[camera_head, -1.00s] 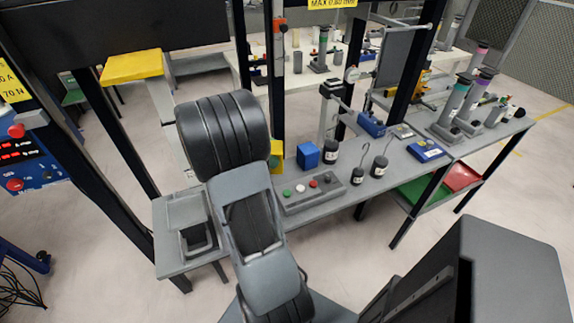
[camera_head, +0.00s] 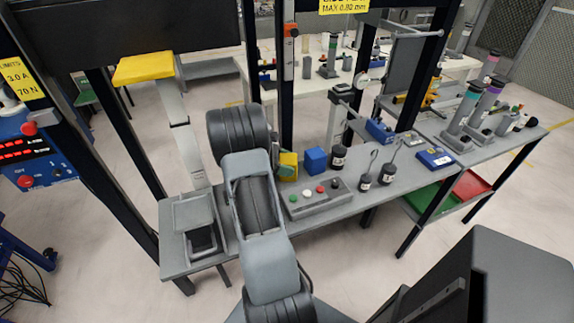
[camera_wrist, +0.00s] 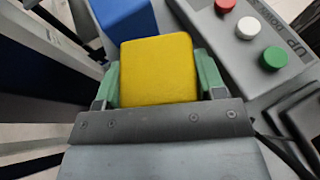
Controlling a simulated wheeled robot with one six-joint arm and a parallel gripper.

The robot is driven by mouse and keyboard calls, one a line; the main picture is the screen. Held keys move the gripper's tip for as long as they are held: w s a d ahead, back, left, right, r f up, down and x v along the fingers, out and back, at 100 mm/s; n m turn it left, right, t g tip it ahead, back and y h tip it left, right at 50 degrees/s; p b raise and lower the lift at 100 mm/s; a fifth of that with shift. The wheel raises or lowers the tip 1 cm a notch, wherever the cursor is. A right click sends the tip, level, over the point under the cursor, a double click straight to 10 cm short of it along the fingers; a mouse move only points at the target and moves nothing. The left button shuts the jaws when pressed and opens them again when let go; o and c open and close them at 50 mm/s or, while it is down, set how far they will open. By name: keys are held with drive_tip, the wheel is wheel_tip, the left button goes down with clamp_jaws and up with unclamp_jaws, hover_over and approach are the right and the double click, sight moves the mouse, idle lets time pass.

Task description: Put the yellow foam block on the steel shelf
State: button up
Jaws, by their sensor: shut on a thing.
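The yellow foam block (camera_wrist: 157,72) is between the green finger pads of my gripper (camera_wrist: 157,82) in the wrist view, and the gripper is shut on it. In the head view the yellow block (camera_head: 288,166) shows beside my black arm joint, just left of a blue block. My arm hides part of the gripper there. I cannot tell whether the block touches the grey bench top or is slightly above it. I cannot tell for sure which surface is the steel shelf; a grey shelf-like surface (camera_head: 208,68) shows at the back left.
The blue block (camera_head: 315,159) stands close by, also in the wrist view (camera_wrist: 125,18). The button box (camera_head: 318,196), black weights (camera_head: 365,182) and a gauge stand share the grey bench (camera_head: 240,262). Dark posts rise at the bench. A yellow pad (camera_head: 145,67) tops a post at left.

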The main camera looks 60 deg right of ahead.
drive_tip(key=shift+f, duration=0.4)
drive_tip(key=o, duration=0.9)
drive_tip(key=shift+w+a+r, duration=0.15)
drive_tip(key=shift+w+r, duration=0.05)
drive_tip(key=shift+r, duration=0.05)
drive_tip(key=shift+v, duration=5.8)
drive_tip(key=shift+f, duration=0.1)
